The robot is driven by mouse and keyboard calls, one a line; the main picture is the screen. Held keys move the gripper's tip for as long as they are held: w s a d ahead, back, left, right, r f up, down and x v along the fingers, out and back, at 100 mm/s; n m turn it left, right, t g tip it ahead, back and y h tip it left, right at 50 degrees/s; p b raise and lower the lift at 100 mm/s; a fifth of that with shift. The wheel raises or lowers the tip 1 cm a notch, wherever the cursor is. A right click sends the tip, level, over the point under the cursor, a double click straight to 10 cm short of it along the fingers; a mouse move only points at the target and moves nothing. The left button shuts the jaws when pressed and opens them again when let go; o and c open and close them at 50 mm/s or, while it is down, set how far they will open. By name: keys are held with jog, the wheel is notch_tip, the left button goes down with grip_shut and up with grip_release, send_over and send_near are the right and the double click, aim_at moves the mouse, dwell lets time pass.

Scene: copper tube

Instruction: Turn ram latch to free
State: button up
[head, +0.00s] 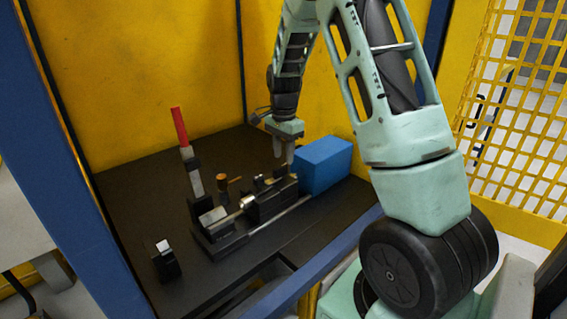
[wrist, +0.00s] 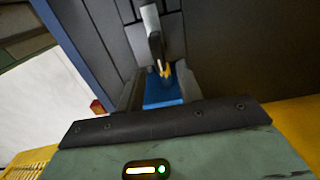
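My gripper (head: 289,163) points down over the right end of a dark bench fixture (head: 262,205), beside the blue block. In the wrist view, its two grey fingers (wrist: 160,92) stand apart, with blue surface showing between them. A dark upright part with a yellowish tip (wrist: 164,70) shows just beyond the fingers; I cannot tell if it touches them. Small dark and metal parts (head: 262,181) sit on the fixture under the gripper. The ram latch is too small to single out surely, and its turn position cannot be read.
The blue block (head: 325,165) stands right of the fixture. A red-handled upright lever (head: 180,127), an orange-brown knob (head: 222,181) and a small black block with a white top (head: 165,258) stand to the left. Yellow walls enclose the black bench; its back left is clear.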

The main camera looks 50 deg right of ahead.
aim_at(284, 165)
jog(key=shift+f+p, duration=0.35)
jog(key=shift+f, duration=2)
grip_shut()
